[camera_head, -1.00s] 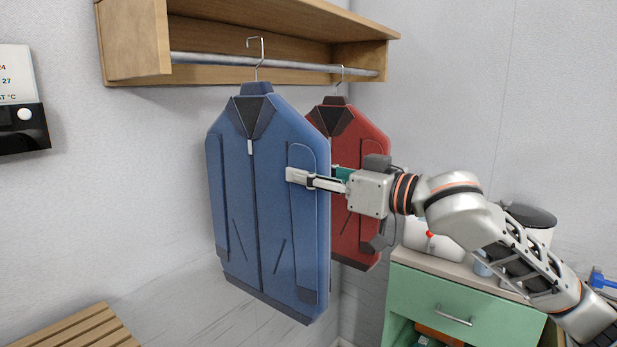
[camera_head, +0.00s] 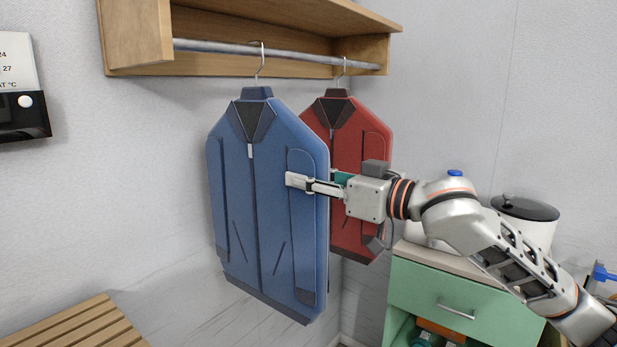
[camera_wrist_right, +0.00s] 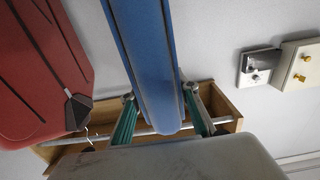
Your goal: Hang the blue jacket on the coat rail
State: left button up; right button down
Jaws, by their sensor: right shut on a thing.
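The blue jacket (camera_head: 240,200) is upright on a hanger, with the hanger's hook (camera_head: 260,52) at the coat rail (camera_head: 215,48) in the head view. The hook top shows just above the rail; I cannot tell whether the rail bears it. My right gripper (camera_head: 308,185) is shut on the jacket's right edge, one finger across its front. In the right wrist view the blue jacket (camera_wrist_right: 150,60) shows edge-on between the fingers (camera_wrist_right: 160,92), below the rail (camera_wrist_right: 75,140). My left gripper is not in view.
A red jacket (camera_head: 350,140) hangs on the rail to the right, partly behind the blue one. A wooden shelf (camera_head: 135,40) surrounds the rail. A green cabinet (camera_head: 420,290) with a pot (camera_head: 530,220) stands at right, a slatted bench (camera_head: 80,325) at lower left.

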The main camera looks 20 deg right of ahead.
jog(key=c, duration=1.4)
grip_release()
jog(key=shift+r, duration=0.1)
jog(key=shift+c, duration=0.2)
jog(key=shift+s+d, duration=0.1)
jog(key=v, duration=1.1)
jog(key=shift+s, duration=0.35)
jog(key=shift+d, duration=0.15)
